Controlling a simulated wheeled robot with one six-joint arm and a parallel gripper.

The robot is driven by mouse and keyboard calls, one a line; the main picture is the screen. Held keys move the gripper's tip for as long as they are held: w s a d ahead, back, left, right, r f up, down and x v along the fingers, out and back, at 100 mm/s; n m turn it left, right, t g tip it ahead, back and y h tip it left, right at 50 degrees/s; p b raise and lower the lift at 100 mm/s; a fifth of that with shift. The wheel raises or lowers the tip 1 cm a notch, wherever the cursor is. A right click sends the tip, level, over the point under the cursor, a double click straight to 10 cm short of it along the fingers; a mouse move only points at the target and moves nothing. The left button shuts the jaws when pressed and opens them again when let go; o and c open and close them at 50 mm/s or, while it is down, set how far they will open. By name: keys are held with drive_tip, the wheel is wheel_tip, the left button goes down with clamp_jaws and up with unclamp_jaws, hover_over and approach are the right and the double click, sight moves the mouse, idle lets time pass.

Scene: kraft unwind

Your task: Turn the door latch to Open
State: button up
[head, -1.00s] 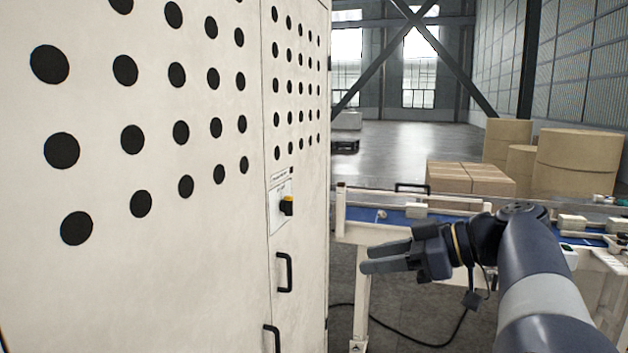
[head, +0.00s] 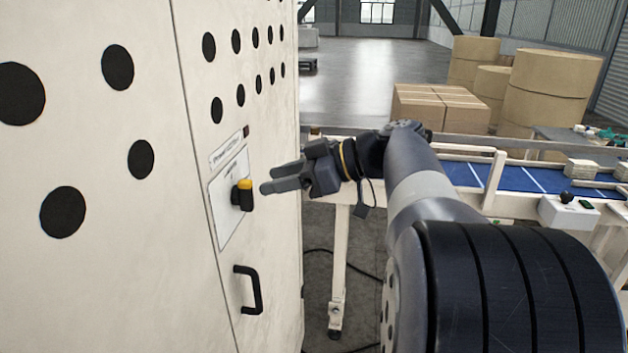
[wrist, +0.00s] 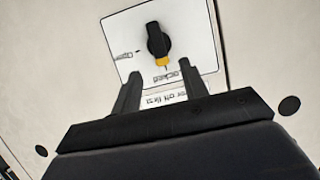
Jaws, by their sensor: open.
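The door latch (head: 242,196) is a black knob with a yellow tip on a white label plate (head: 226,226) on the cabinet door. It also shows in the wrist view (wrist: 158,42), where its yellow tip points to the word "Locked"; "Open" is printed to the left of the knob. My gripper (head: 267,188) is open and empty, just right of the latch in the head view and apart from it. In the wrist view its fingers (wrist: 160,88) point at the plate, short of the knob, with the knob between their lines.
A black door handle (head: 250,290) sticks out below the latch. The tall white cabinet (head: 150,250) with black holes fills the left. A conveyor (head: 520,178) stands behind my arm, with cartons (head: 437,107) and large brown rolls (head: 553,95) beyond.

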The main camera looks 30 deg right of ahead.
sight(251, 186)
drive_tip(key=shift+p+x, duration=0.6)
drive_tip(key=shift+x, duration=2)
drive_tip(key=shift+s, duration=0.1)
drive_tip(key=shift+c, duration=0.3)
